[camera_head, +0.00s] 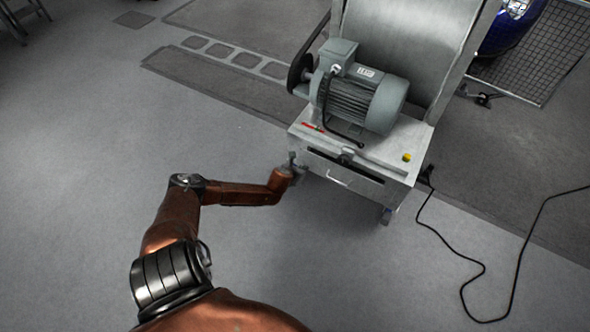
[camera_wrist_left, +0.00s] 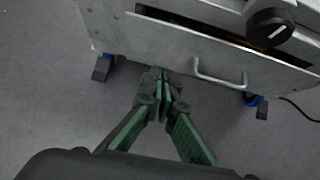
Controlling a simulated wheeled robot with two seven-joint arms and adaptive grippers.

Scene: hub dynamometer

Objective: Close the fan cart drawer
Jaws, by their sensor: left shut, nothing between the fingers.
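The fan cart (camera_head: 404,158) is a grey metal cart with a motor on top. Its drawer (camera_head: 345,176) is in the front face, with a bright bar handle (camera_head: 339,181). In the left wrist view the drawer front (camera_wrist_left: 170,41) shows a dark gap along its top edge, and the handle (camera_wrist_left: 219,76) is right of the fingers. My left gripper (camera_head: 294,166) is at the cart's front left corner. In the wrist view my left gripper (camera_wrist_left: 163,78) is shut and empty, with its tips close to the drawer front's lower edge; contact cannot be told. My right gripper is not in view.
A grey motor (camera_head: 362,98) sits on the cart, with a black knob (camera_wrist_left: 270,27) above the drawer. The cart has feet or wheels with blue parts (camera_wrist_left: 103,67). A black cable (camera_head: 478,262) lies on the floor at right. The floor left and front is clear.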

